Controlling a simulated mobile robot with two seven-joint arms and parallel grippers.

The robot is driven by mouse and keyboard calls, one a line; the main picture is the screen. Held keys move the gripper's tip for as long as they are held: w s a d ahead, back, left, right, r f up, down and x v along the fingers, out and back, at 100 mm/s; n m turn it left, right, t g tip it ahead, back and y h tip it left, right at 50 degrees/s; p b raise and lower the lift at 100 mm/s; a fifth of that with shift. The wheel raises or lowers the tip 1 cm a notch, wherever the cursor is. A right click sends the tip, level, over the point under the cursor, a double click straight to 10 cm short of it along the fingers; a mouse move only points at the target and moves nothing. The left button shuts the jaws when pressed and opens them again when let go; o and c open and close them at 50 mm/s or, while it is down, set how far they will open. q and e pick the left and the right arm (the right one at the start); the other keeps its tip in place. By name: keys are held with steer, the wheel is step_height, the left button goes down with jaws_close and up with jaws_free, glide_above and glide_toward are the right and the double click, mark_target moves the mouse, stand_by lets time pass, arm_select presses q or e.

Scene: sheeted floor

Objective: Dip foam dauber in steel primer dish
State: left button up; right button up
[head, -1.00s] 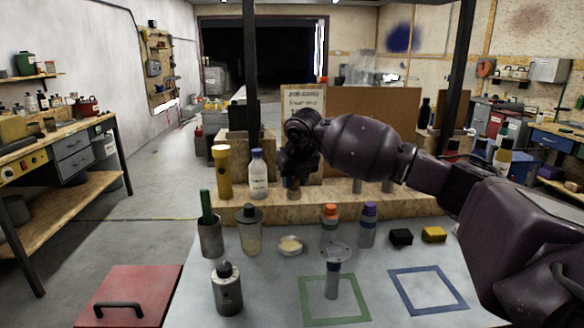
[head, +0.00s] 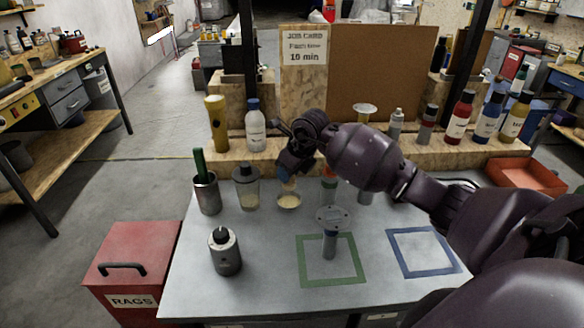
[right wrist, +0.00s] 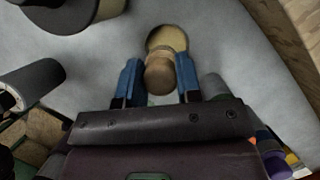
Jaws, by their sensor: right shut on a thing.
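The steel primer dish (head: 289,202) is small and round, with cream-coloured contents, on the grey bench top. My right gripper (head: 287,172) is just above it in the head view. In the right wrist view, its two blue fingers (right wrist: 159,82) are shut on the foam dauber (right wrist: 160,74), a short tan cylinder. The dauber shows as a small tan piece (head: 290,185) under the gripper in the head view. The dish (right wrist: 167,37) lies partly hidden behind the dauber in the wrist view. I cannot tell whether they touch. My left gripper is out of view.
A lidded jar (head: 246,192) and a steel cup with a green handle (head: 207,194) stand left of the dish. A steel canister (head: 225,254) stands in front. A disc-topped post (head: 330,238) is inside the green outline (head: 306,270). A bottle shelf runs behind.

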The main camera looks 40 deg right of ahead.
mark_target(289, 186)
steer(key=shift+w+d+n+y, duration=0.2)
steer(key=shift+w+n+y, duration=0.15)
steer(key=shift+n, duration=0.35)
steer(key=shift+s+a+r+n, duration=0.1)
steer(key=shift+s+n, duration=0.1)
steer(key=shift+n, duration=0.2)
steer(key=shift+f+g, duration=0.3)
steer(key=shift+f, duration=0.2)
steer(key=shift+f+b, duration=1.25)
steer(key=shift+f, duration=0.65)
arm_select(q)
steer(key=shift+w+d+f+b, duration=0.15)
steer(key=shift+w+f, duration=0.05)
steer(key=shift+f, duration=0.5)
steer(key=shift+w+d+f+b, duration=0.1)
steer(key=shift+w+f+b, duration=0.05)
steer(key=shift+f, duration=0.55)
arm_select(e)
steer(key=shift+w+f, duration=0.1)
steer(key=shift+f, duration=0.5)
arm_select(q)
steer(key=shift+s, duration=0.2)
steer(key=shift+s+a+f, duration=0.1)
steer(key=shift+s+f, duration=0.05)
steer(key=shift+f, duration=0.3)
arm_select(e)
steer(key=shift+f, duration=0.5)
